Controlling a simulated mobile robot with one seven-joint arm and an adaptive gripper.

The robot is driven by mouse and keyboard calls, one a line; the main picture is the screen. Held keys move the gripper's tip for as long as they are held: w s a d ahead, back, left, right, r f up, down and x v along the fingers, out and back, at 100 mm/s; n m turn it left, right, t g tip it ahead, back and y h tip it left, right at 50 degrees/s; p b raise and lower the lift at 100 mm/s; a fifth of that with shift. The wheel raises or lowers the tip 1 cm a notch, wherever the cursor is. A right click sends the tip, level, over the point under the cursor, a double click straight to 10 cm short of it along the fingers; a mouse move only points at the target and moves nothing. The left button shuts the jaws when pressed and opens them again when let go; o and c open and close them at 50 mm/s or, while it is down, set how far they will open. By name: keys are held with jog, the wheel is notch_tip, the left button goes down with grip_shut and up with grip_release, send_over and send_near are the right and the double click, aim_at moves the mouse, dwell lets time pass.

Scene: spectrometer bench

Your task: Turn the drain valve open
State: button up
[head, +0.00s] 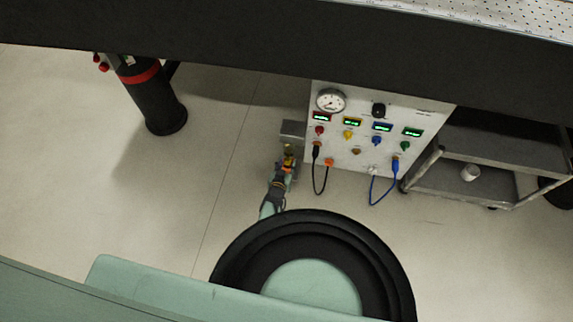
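A small brass-coloured fitting (289,151), which looks like the drain valve, sits below a grey block (293,129) at the left side of the white instrument panel. A small orange-red part shows just below the brass, possibly the valve's handle. My gripper (281,178) is dark and small in the head view, with its tip right at the orange-red part. It overlaps the fitting's lower end. I cannot tell whether it touches or holds it, or whether the fingers are open or shut. The valve's turn position is too small to read.
The white panel (343,155) carries a gauge (331,100), lit displays, coloured knobs, a black cable (321,188) and a blue cable (377,201). A grey cart (515,152) with a white cup (470,173) stands right. A dark table edge (200,45) runs above.

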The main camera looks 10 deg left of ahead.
aim_at(288, 149)
jog(key=shift+o, duration=0.3)
jog(key=shift+a+r, duration=0.1)
jog(key=shift+r, duration=0.1)
jog(key=shift+r, duration=1.85)
notch_tip(288, 149, up, 5)
jog(key=shift+w+f, duration=0.1)
jog(key=shift+r, duration=0.55)
